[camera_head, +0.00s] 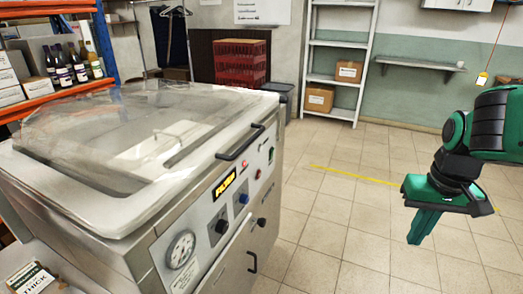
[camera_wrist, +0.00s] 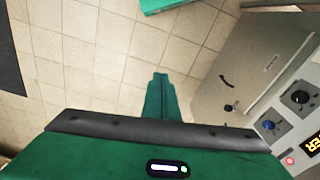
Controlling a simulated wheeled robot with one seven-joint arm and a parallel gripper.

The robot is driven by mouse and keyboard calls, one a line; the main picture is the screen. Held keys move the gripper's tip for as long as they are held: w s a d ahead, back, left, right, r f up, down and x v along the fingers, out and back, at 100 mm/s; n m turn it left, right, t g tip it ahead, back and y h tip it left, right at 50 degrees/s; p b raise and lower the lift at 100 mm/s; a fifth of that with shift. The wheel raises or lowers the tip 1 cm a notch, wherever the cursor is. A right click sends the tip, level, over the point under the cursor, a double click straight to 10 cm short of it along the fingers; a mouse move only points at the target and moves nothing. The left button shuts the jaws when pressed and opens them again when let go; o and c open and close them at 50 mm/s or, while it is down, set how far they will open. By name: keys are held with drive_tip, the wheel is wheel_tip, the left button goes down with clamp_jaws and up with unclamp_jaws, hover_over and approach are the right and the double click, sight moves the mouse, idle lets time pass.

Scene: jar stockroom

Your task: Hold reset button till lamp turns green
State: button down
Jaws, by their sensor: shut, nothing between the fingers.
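A steel machine (camera_head: 130,235) with a clear lid stands at the left in the head view. Its front panel has an amber display (camera_head: 224,184), a black knob (camera_head: 221,226), a blue round control (camera_head: 243,199) and a small red lamp (camera_head: 258,174). A small green part (camera_head: 271,155) sits further along. The lamp looks lit red in the wrist view (camera_wrist: 290,160). I cannot tell which control is the reset button. My gripper (camera_head: 415,242) is shut and empty, pointing down over the floor, right of the machine and apart from it. Its fingers show in the wrist view (camera_wrist: 160,76).
A pressure gauge (camera_head: 181,250) and dark handles (camera_head: 240,141) stand out from the machine's front. Open tiled floor (camera_head: 340,215) with a yellow line lies between machine and gripper. Shelves with boxes (camera_head: 319,97) and red crates (camera_head: 240,62) stand at the back.

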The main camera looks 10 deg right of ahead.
sight(261, 148)
drive_tip(key=w+a+f+n+t, duration=0.1)
drive_tip(key=w+f+n+t, duration=0.15)
drive_tip(key=w, duration=0.75)
drive_tip(key=w+a+f+n+t, duration=0.15)
drive_tip(key=w+n, duration=0.25)
drive_tip(key=w, duration=0.5)
drive_tip(key=w+a+n+t+y, duration=0.1)
drive_tip(key=w+a+n+t, duration=0.2)
drive_tip(key=w+a, duration=0.3)
drive_tip(key=w+a+n+t+y, duration=0.2)
drive_tip(key=w+a+t, duration=0.3)
drive_tip(key=w, duration=1.2)
drive_tip(key=shift+a+f+n+t, duration=0.25)
drive_tip(key=shift+a+n+t, duration=0.15)
drive_tip(key=shift+n+t, duration=0.35)
drive_tip(key=w+a, duration=0.5)
drive_tip(key=a, duration=0.2)
drive_tip(key=shift+w, duration=0.1)
drive_tip(key=shift+a, duration=0.15)
